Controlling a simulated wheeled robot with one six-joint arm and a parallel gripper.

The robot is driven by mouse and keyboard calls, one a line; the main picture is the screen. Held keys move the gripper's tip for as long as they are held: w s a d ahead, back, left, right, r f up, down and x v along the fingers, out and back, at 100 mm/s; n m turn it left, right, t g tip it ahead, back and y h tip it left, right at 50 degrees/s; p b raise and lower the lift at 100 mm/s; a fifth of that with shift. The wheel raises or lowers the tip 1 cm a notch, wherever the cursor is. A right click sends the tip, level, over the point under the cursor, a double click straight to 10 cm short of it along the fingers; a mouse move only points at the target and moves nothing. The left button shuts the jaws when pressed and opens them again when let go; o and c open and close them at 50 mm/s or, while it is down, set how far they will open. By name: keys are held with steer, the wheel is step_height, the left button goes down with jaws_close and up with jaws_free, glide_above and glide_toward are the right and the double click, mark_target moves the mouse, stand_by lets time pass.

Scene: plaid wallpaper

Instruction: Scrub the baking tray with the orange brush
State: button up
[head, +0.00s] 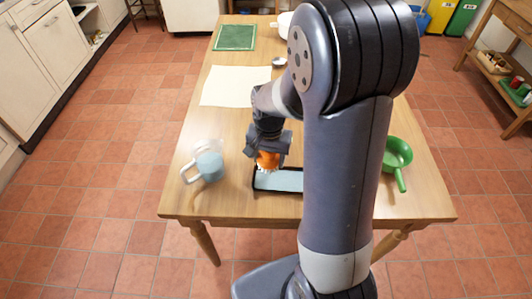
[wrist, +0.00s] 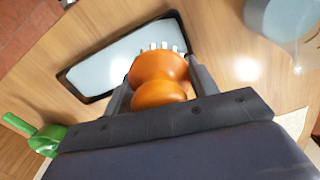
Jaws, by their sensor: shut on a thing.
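The orange brush (head: 268,160) is held in my gripper (head: 268,152), its white bristles facing down. In the wrist view the brush (wrist: 160,77) sits between the two fingers of my gripper (wrist: 160,85), with bristles at its far side. The baking tray (head: 278,180) lies on the table near its front edge, dark-rimmed with a pale blue-grey inside. Part of it is hidden behind my arm in the head view. The tray also shows in the wrist view (wrist: 115,58). The bristles are over the tray's end; I cannot tell whether they touch it.
A clear jug with blue contents (head: 208,165) stands left of the tray. A green pan (head: 397,155) is on the right. A cream cloth (head: 235,86), a green mat (head: 235,37) and a white pot (head: 284,22) lie farther back on the wooden table (head: 213,128).

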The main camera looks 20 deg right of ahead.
mark_target(282, 183)
steer(key=shift+f+b, duration=2.85)
steer(key=shift+f, duration=0.95)
steer(key=shift+f+b, duration=0.3)
steer(key=shift+f, duration=0.05)
